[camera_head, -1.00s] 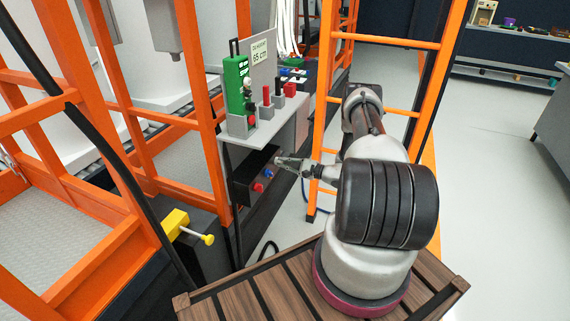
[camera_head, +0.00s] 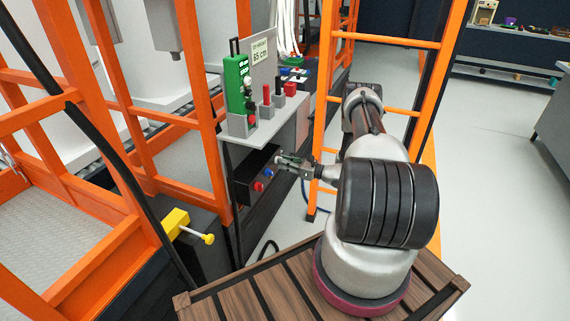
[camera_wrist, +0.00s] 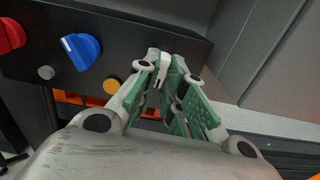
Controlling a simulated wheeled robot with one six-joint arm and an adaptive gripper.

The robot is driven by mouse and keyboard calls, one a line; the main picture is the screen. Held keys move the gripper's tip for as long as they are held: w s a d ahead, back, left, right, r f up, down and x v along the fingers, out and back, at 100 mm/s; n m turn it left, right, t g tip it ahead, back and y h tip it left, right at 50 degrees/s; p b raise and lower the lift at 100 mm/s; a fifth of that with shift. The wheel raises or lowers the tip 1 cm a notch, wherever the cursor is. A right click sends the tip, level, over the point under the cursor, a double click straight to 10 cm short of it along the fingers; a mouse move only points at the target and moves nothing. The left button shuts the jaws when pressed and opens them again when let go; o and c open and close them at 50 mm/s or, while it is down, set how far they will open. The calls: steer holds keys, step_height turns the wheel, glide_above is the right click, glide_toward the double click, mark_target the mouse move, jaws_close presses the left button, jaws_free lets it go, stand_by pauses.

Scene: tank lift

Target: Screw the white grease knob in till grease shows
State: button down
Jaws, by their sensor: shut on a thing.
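The white grease knob (camera_wrist: 162,70) shows in the wrist view between the green-padded fingertips, at the lower edge of a black panel (camera_wrist: 130,32). My gripper (camera_wrist: 167,80) is shut on it. The fingers hide part of the knob, and I cannot make out any grease around it. In the head view my gripper (camera_head: 282,160) is at the right end of the black panel box (camera_head: 243,180), under the grey shelf. The knob cannot be told apart from the fingers there.
A blue knob (camera_wrist: 82,50) and a red knob (camera_wrist: 10,36) sit on the panel left of my gripper. A grey shelf (camera_head: 290,130) overhangs the box. An orange ladder (camera_head: 325,130) stands right behind the gripper.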

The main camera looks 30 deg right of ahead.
steer(key=m, duration=2.9)
steer(key=shift+s+a+r, duration=0.1)
steer(key=shift+s+r, duration=0.1)
stand_by(0.3)
steer(key=c, duration=1.5)
jaws_free()
steer(key=shift+w, duration=0.1)
steer(key=v, duration=1.2)
